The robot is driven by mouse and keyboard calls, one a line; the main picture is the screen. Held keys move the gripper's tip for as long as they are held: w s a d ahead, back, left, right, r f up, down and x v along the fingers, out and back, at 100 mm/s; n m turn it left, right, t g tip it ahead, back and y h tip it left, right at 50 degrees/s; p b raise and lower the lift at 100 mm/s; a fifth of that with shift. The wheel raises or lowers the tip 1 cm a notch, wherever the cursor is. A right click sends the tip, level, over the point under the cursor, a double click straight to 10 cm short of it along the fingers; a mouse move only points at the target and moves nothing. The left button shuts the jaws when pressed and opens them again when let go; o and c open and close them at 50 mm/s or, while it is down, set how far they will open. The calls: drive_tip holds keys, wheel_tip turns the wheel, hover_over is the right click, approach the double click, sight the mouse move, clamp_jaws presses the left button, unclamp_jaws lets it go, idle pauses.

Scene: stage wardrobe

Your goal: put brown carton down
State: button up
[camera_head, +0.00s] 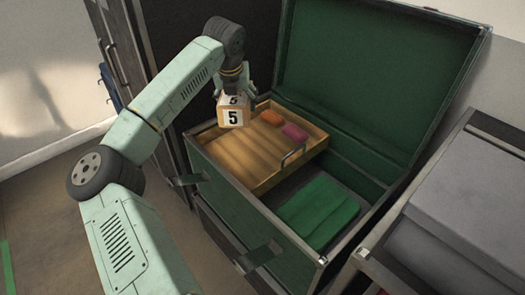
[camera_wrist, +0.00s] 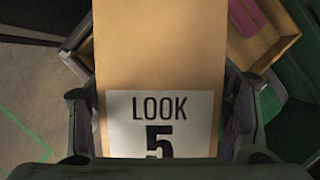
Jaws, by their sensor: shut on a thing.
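The brown carton (camera_wrist: 157,50) fills the middle of the wrist view, with a white label reading "LOOK 5". In the head view the carton (camera_head: 233,110) shows as a small box with a "5" on its face. My gripper (camera_head: 236,92) is shut on it from above, with a finger on each side in the wrist view. The carton is over the left part of a wooden tray (camera_head: 292,171) inside an open green trunk (camera_head: 350,75). I cannot tell whether its underside touches the tray.
In the tray lie an orange item (camera_head: 271,118) and a magenta item (camera_head: 295,133), right of the carton. The tray's front left area looks bare. A folded green cloth (camera_head: 318,210) lies lower in the trunk. A grey case (camera_head: 465,205) stands at the right.

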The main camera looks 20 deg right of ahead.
drive_tip(key=f+b, duration=0.3)
drive_tip(key=f, duration=0.6)
drive_tip(key=f+b, duration=0.4)
drive_tip(key=f, duration=0.6)
drive_tip(key=shift+w+d, duration=0.1)
drive_tip(key=shift+w, duration=0.1)
drive_tip(key=shift+f, duration=0.1)
drive_tip(key=o, duration=1.4)
drive_tip(key=v, duration=1.2)
drive_tip(key=shift+s+d, duration=0.1)
